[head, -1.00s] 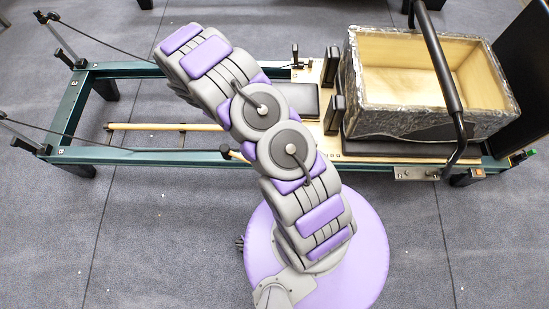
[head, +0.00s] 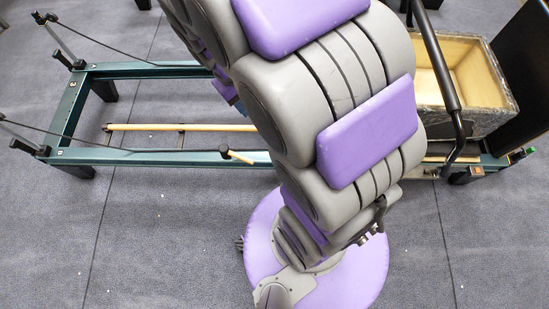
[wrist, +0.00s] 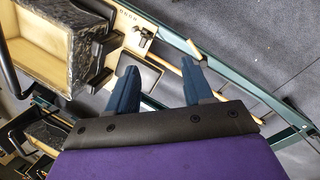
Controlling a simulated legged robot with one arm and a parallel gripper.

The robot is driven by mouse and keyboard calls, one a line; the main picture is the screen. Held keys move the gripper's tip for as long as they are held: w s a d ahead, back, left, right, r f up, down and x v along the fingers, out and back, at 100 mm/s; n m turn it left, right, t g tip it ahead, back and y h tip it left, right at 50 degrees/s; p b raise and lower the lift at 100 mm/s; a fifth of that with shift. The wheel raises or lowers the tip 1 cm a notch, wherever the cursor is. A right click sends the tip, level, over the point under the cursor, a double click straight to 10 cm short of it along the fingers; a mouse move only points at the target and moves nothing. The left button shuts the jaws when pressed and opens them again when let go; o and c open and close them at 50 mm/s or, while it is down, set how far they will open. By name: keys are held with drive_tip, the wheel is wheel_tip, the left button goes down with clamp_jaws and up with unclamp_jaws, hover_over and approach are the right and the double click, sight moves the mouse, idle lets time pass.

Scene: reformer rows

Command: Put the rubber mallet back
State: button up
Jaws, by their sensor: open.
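What looks like the rubber mallet, with a dark head and a pale wooden handle (head: 240,157), rests at the near green rail of the reformer in the head view. In the wrist view its handle (wrist: 193,50) shows beyond the right fingertip, apart from the fingers. My gripper (wrist: 160,82) is open, its two blue fingers wide apart with nothing between them. It hangs above the reformer frame. In the head view my arm covers most of the gripper and the reformer's middle.
An open wooden box (head: 480,75) with a silvery outside stands on the reformer's right end; it also shows in the wrist view (wrist: 38,32). The green reformer frame (head: 100,155) has cords and posts at its left end.

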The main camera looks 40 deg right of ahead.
drive_tip(key=s+a+r+y, duration=0.1)
drive_tip(key=s+a+r, duration=0.2)
drive_tip(key=s, duration=0.6)
drive_tip(key=s+a+r+y, duration=0.1)
drive_tip(key=s+a+r, duration=0.1)
drive_tip(key=s, duration=0.7)
drive_tip(key=shift+s+a+r+y, duration=0.3)
drive_tip(key=shift+s+a+r, duration=0.1)
drive_tip(key=shift+a, duration=0.15)
